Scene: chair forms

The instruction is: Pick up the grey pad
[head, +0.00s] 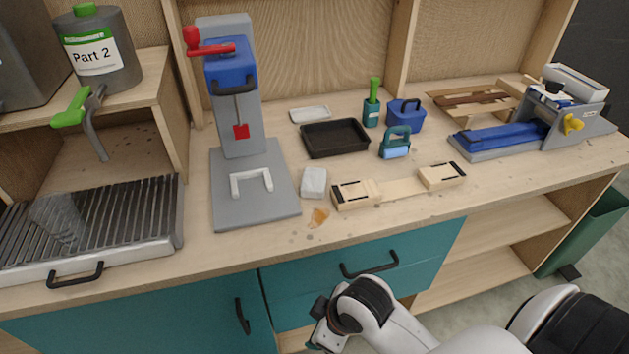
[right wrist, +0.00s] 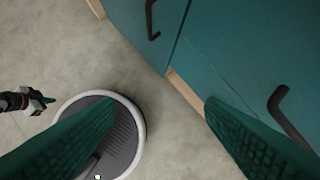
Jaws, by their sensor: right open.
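A small pale grey block-shaped pad (head: 313,183) lies on the worktop, right of the grey press base and left of a wooden form. A flatter light grey piece (head: 310,114) lies farther back, behind the black tray; I cannot tell for sure which is meant. My right arm comes in from the right in the head view, below the worktop's front edge. My right gripper (right wrist: 160,104) is open and empty, with its green fingers apart over the floor beside the teal cabinets. My left gripper (right wrist: 38,102) shows small at the left of the right wrist view; its opening is unclear.
A grey and blue press (head: 240,110) stands left of the pad. An orange stain (head: 319,216) marks the worktop. Black drawer handles (head: 369,265) stick out in front.

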